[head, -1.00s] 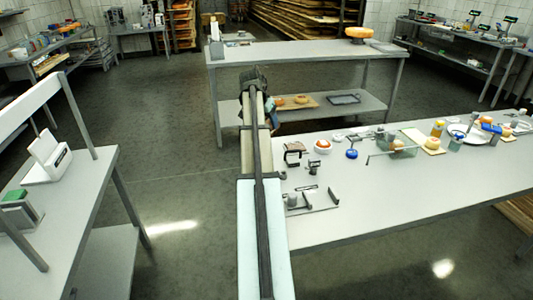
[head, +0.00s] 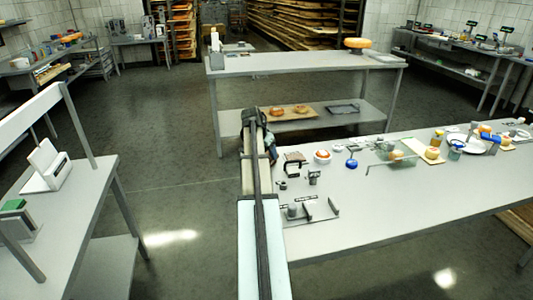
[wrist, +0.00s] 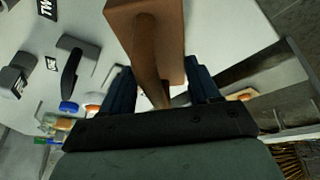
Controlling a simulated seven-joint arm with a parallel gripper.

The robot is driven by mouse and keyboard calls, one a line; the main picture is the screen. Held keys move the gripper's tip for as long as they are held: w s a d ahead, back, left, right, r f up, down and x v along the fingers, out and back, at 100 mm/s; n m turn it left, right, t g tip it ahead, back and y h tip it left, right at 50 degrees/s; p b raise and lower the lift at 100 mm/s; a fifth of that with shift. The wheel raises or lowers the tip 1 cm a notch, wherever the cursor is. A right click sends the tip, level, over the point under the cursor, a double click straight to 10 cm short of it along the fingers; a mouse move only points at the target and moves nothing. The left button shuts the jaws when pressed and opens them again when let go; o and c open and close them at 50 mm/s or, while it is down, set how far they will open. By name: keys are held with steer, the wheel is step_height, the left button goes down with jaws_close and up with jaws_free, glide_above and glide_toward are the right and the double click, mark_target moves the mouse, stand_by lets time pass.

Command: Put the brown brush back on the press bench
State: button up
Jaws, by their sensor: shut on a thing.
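The brown brush shows in the wrist view as a brown block (wrist: 145,22) with a narrower brown part running down between the fingers. My gripper (wrist: 162,88) is shut on it, with a dark blue finger on either side. In the head view my arm runs straight ahead along the left end of the long grey bench (head: 410,205). The arm's far end (head: 255,120) is dark there, and neither the fingers nor the brush can be made out. A grey surface lies beyond the brush in the wrist view. I cannot tell which bench is the press bench.
A two-level bench (head: 300,62) stands ahead, and another bench (head: 75,212) stands left. Open floor (head: 180,190) lies between them.

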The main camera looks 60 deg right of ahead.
steer(key=o, duration=1.2)
steer(key=shift+f, duration=0.1)
steer(key=v, duration=1.2)
steer(key=shift+w, duration=0.1)
